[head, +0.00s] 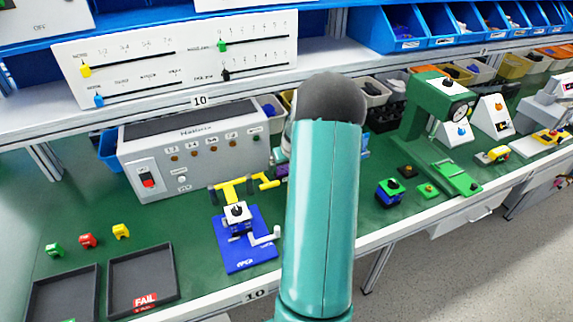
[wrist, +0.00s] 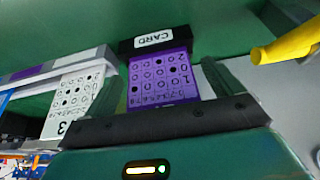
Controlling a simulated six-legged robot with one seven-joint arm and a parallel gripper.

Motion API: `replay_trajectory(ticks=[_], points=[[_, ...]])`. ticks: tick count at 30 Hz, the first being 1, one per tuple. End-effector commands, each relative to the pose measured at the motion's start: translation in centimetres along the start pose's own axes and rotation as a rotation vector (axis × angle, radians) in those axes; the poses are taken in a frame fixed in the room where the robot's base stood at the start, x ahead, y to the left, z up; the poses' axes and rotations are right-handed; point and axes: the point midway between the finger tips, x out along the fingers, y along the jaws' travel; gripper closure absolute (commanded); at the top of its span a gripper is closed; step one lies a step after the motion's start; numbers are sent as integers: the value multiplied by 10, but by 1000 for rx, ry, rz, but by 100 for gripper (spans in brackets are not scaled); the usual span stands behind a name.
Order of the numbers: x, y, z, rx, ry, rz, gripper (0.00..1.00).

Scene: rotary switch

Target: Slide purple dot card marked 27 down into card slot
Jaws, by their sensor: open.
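The purple dot card (wrist: 160,80) shows in the wrist view with rows of white and dark dots. Its far edge meets the black card slot (wrist: 125,48) labelled CARD, upside down in this view. How deep it sits in the slot I cannot tell. My gripper (wrist: 159,72) is open, with one finger on each side of the card and a visible gap at both sides. The number 27 is not clearly readable. In the head view my own arm hides the gripper and most of that area.
A white dot card (wrist: 72,98) stands left of the purple one in the wrist view. A yellow handle (wrist: 285,48) is at the right. In the head view, a blue fixture (head: 240,255) and a grey control box (head: 190,155) stand left of my arm.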

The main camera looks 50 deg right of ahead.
Motion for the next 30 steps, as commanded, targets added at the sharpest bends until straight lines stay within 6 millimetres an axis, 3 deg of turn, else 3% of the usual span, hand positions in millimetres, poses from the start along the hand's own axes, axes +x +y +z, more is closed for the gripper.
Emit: replay_trajectory(ticks=[8, 21, 30], points=[[-12, 0, 0, 0, 1, 1, 8], [-104, 1, -1, 0, 4, 3, 8], [-137, 0, 0, 1, 0, 0, 8]])
